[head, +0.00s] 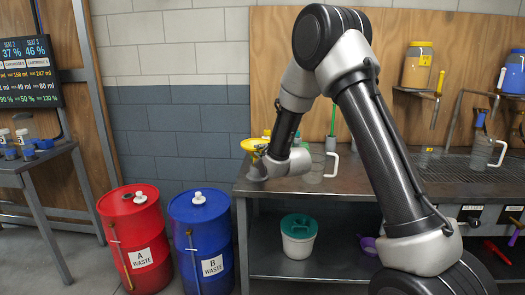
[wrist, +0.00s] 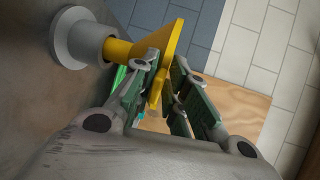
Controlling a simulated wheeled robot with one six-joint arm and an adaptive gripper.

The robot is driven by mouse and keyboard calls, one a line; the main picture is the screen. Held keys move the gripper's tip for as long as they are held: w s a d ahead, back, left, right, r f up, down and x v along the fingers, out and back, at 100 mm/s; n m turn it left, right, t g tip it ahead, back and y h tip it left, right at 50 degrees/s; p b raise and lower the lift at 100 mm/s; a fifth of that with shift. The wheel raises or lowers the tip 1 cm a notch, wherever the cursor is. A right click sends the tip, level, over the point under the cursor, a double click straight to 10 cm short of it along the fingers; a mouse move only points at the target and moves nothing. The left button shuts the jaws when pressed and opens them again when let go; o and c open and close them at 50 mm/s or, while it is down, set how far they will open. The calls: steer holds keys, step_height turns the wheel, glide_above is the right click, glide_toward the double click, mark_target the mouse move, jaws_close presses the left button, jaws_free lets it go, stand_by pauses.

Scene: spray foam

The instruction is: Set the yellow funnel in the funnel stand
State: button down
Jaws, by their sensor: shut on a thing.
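The yellow funnel (head: 250,145) is at the left end of the metal bench. My gripper (head: 264,153) is shut on its side, and the wrist view shows my gripper's fingers (wrist: 166,66) on either side of the funnel's yellow wall (wrist: 178,42). The funnel's narrow end (wrist: 118,50) meets the grey round stand (wrist: 72,40) in the wrist view. The two look in line and touching or nearly so; I cannot tell how deep the spout sits. In the head view, my wrist hides much of the stand.
A grey mug (head: 331,160) and a green stick (head: 333,121) are right of my gripper. The red drum (head: 132,225) and the blue drum (head: 200,225) stand on the floor left of the bench. A teal-lidded bucket (head: 298,240) is on the lower shelf.

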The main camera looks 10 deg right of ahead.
steer(key=shift+f, duration=1.3)
stand_by(0.5)
steer(key=c, duration=1.3)
jaws_free()
steer(key=shift+c, duration=0.2)
steer(key=shift+s, duration=0.1)
steer(key=shift+a+f+v, duration=0.1)
steer(key=shift+f+v, duration=0.1)
steer(key=shift+v, duration=0.95)
steer(key=shift+a+f+v, duration=0.15)
steer(key=shift+f+v, duration=0.05)
steer(key=shift+v, duration=0.95)
steer(key=shift+s, duration=0.15)
